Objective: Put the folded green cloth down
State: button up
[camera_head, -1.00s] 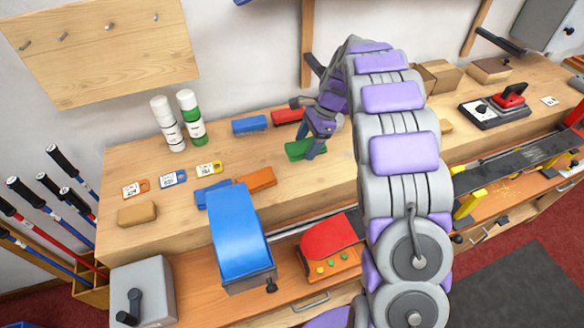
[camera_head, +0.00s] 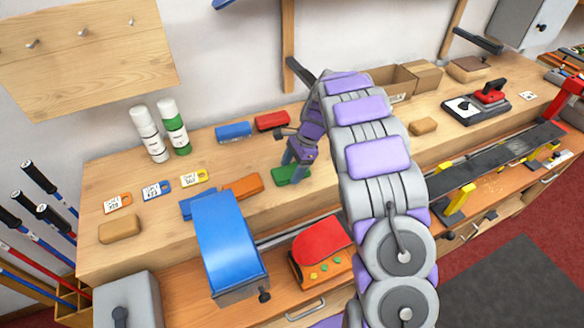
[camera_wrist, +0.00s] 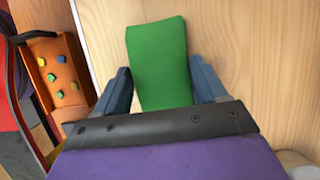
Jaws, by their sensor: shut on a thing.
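The folded green cloth (camera_head: 291,173) is at the wooden bench top, right of the orange block. My gripper (camera_head: 296,160) reaches down from above with its fingers at the cloth. In the wrist view the green cloth (camera_wrist: 158,62) sits between the two blue-grey fingers (camera_wrist: 160,88), and my gripper is shut on it. The cloth extends beyond the fingertips over the wood. I cannot tell whether its underside touches the bench top.
Blue (camera_head: 234,131) and red (camera_head: 272,121) blocks lie behind the cloth; an orange block (camera_head: 243,187) lies to its left. Some bare wood surrounds the cloth.

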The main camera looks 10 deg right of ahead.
jog(key=o, duration=1.1)
jog(key=s+p+v, duration=0.1)
jog(key=p+v, duration=0.2)
jog(key=v, duration=0.9)
jog(key=s+a+r+n+h, duration=0.15)
jog(key=s+r+n, duration=0.25)
jog(key=s+r, duration=0.45)
jog(key=s+a+n+h, duration=0.1)
jog(key=s+n, duration=0.5)
jog(key=s, duration=1.1)
jog(key=s+a+n+g+h, duration=0.1)
jog(key=s+n, duration=0.4)
jog(key=s, duration=1.2)
jog(key=shift+s+a+n+h, duration=0.25)
jog(key=shift+a+n+h, duration=0.2)
jog(key=shift+a, duration=0.25)
jog(key=shift+f, duration=0.15)
